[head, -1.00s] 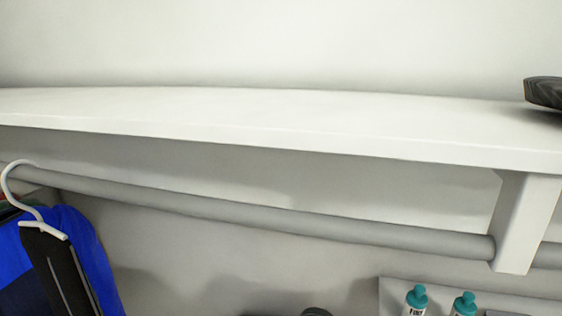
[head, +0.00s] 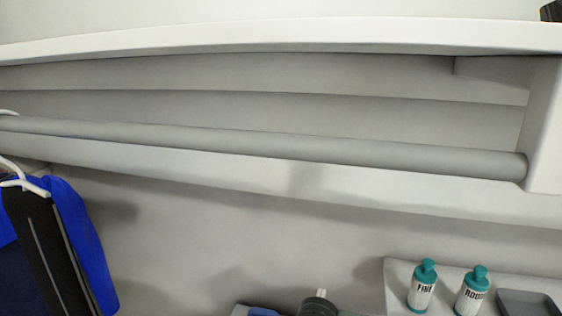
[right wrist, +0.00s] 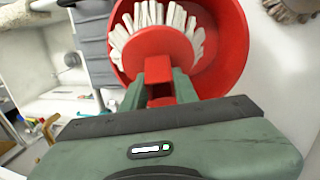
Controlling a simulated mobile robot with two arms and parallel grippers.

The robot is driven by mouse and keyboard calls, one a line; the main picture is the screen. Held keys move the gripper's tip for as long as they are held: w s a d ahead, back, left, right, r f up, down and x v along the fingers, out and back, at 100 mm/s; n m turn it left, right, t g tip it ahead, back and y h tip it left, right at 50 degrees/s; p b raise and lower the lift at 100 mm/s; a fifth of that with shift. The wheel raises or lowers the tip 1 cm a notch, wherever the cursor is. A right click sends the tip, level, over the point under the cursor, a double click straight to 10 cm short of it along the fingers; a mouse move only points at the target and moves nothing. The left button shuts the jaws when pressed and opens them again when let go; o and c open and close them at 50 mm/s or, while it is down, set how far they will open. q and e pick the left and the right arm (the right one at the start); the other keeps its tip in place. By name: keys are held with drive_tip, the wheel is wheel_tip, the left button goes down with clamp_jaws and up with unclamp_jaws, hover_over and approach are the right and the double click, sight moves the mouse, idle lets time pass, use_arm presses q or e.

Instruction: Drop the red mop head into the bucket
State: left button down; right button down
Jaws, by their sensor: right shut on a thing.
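In the right wrist view my right gripper (right wrist: 158,82) is shut on the red mop head (right wrist: 158,42), holding its narrow red stem between the green fingers. The mop head has a broad red cap and a fan of white strands. The red bucket (right wrist: 236,50) is behind it and surrounds it in the picture. I cannot tell how far the strands are inside the rim. My left gripper is not in view. The head view shows neither gripper, mop head nor bucket.
The head view shows a white shelf (head: 280,35) above a grey rail (head: 270,145). Clothes (head: 80,230) hang at the left. Two teal-capped bottles (head: 421,290) stand at lower right beside a dark tray (head: 528,303). White shelving (right wrist: 62,100) is left in the wrist view.

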drive_tip(key=c, duration=1.1)
unclamp_jaws()
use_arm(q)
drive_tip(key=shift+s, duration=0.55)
use_arm(e)
drive_tip(key=shift+o, duration=0.4)
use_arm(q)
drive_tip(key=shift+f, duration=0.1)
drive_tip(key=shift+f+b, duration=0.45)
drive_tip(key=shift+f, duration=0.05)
use_arm(e)
drive_tip(key=v, duration=0.7)
drive_tip(key=shift+r, duration=0.4)
